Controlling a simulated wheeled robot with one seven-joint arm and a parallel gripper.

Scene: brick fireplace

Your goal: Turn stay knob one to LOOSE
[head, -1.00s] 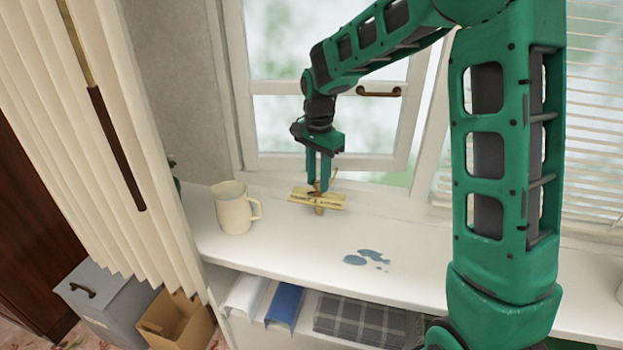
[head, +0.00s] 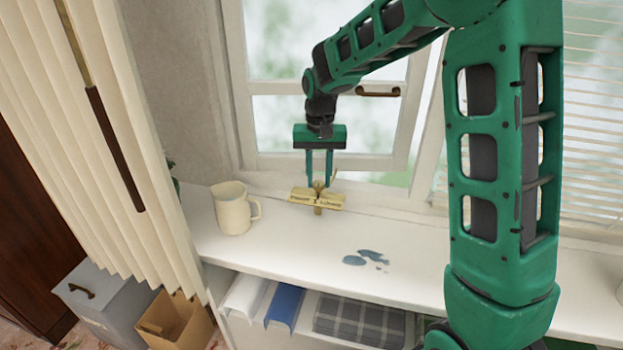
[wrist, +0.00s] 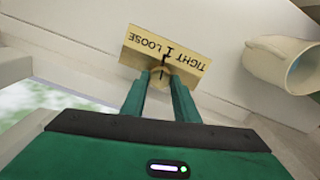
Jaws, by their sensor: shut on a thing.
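The stay knob (head: 319,186) is a small tan piece above the windowsill, by the base of the open window. My gripper (head: 319,182) points down with its two fingers on either side of the knob, shut on it. A yellowish label plate (head: 304,197) sits at the knob. In the wrist view, the plate (wrist: 190,57) reads TIGHT on the right and LOOSE on the left, upside down. The knob (wrist: 160,78) is between the fingertips there, partly hidden. A dark line shows near the middle mark; its exact setting is unclear.
A cream mug (head: 234,210) stands left of the plate and also shows in the wrist view (wrist: 285,62). Blue spots (head: 368,257) mark the sill in front. The window frame (head: 300,160) rises close behind my gripper. A curtain (head: 130,150) hangs at left.

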